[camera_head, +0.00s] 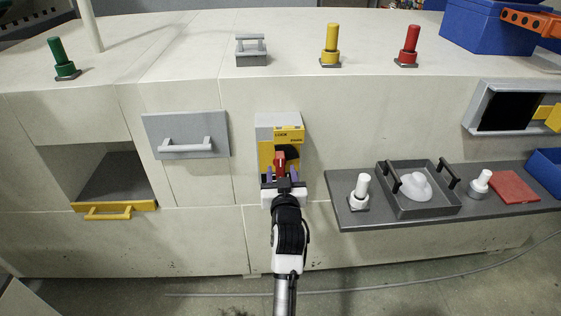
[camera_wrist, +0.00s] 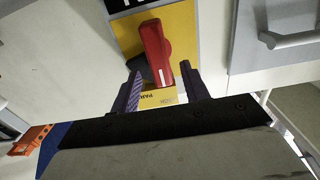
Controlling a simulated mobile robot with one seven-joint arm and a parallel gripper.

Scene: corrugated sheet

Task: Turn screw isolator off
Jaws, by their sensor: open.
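The screw isolator is a grey box with a yellow face (camera_head: 266,150) on the cabinet front, with a red handle (camera_head: 280,160). A yellow label above it carries dark lettering. My gripper (camera_head: 283,178) is open in front of the handle. In the wrist view, the red handle (camera_wrist: 154,50) stands out from the yellow plate (camera_wrist: 185,27), slightly tilted. The two purple fingers of my gripper (camera_wrist: 161,88) are spread on either side of the handle's near end. I cannot tell whether they touch it.
A shelf at right holds a grey tray (camera_head: 430,208) and white knobs. Green, yellow and red posts stand on top. The floor in front is mostly clear.

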